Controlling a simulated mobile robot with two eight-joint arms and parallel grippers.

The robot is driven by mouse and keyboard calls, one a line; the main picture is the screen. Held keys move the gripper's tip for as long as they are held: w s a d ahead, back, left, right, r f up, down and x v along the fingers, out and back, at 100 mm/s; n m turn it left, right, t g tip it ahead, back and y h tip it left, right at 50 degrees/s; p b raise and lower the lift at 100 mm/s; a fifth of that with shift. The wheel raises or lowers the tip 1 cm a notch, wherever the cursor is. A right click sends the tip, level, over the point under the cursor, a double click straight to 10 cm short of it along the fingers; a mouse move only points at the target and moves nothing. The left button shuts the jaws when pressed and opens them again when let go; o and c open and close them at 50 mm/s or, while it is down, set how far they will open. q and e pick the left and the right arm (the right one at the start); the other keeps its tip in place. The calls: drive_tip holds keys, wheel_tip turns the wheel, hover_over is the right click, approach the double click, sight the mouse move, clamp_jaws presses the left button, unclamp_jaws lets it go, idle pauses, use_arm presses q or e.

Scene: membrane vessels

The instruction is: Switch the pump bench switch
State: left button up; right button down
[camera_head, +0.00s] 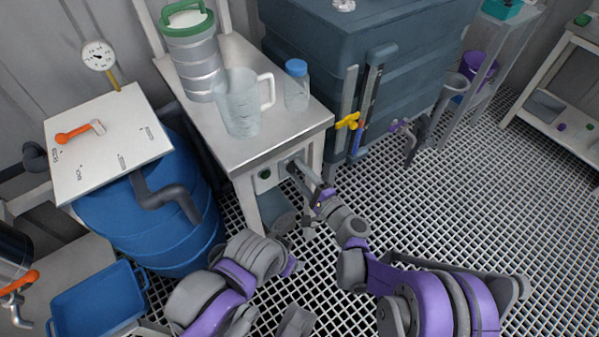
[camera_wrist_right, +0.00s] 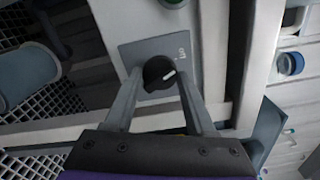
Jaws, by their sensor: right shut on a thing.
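The pump bench switch is a black rotary knob (camera_wrist_right: 160,74) with a white pointer line on a grey plate, seen in the right wrist view. The pointer is tilted to the upper right, toward a white marking on the plate. My right gripper (camera_wrist_right: 162,92) has a finger on each side of the knob and is shut on it. In the head view my right gripper (camera_head: 300,174) reaches the front of the white bench (camera_head: 262,143) and hides the knob. My left arm shows at the lower middle, but its gripper does not.
A clear jug (camera_head: 240,105), a blue-capped bottle (camera_head: 296,86) and a green-lidded vessel (camera_head: 190,55) stand on the bench. A blue barrel (camera_head: 150,235) is at the left. A dark blue tank (camera_head: 330,50) stands behind. Grated floor (camera_head: 470,220) is open at the right.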

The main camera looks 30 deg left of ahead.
drive_tip(key=shift+n, duration=0.4)
drive_tip(key=shift+c, duration=1.1)
unclamp_jaws()
drive_tip(key=p+v, duration=0.1)
drive_tip(key=v, duration=1)
